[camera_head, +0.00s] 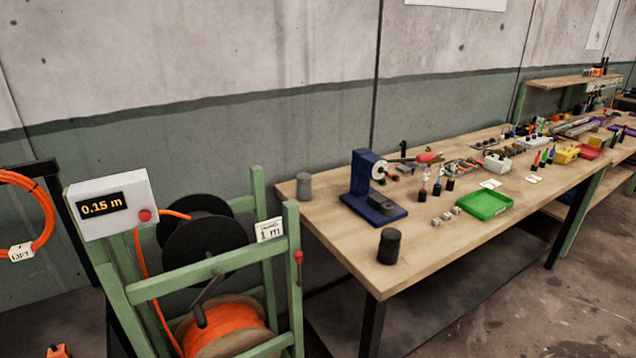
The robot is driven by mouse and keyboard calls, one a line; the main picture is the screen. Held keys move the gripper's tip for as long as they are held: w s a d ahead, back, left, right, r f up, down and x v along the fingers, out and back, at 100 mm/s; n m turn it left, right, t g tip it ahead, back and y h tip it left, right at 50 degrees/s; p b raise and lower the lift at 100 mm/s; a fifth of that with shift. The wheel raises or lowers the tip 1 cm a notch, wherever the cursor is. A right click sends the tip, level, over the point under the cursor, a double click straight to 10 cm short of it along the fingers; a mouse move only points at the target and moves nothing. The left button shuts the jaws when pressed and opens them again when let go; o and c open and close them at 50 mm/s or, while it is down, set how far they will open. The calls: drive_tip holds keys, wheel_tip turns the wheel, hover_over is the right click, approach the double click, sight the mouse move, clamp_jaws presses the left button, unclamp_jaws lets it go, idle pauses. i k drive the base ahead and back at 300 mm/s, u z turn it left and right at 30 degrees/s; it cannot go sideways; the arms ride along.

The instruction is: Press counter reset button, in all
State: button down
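The counter (108,204) is a white box on top of a green frame at the left of the view. Its dark display reads "0.15 m" in yellow digits. The red reset button (145,215) sits at the lower right of the counter's front face. Nothing covers the button or the display. My gripper is not in view.
The green frame (190,273) holds a black spool (197,238) and an orange cable reel (228,330). A wooden workbench (440,250) with many tools and a green tray (484,205) stands to the right. Floor is clear at lower right.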

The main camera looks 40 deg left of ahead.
sight(144, 216)
drive_tip(key=z, duration=0.2)
drive_tip(key=k, duration=1)
drive_tip(key=u, duration=1.3)
drive_tip(key=i, duration=0.95)
drive_tip(key=u, duration=0.05)
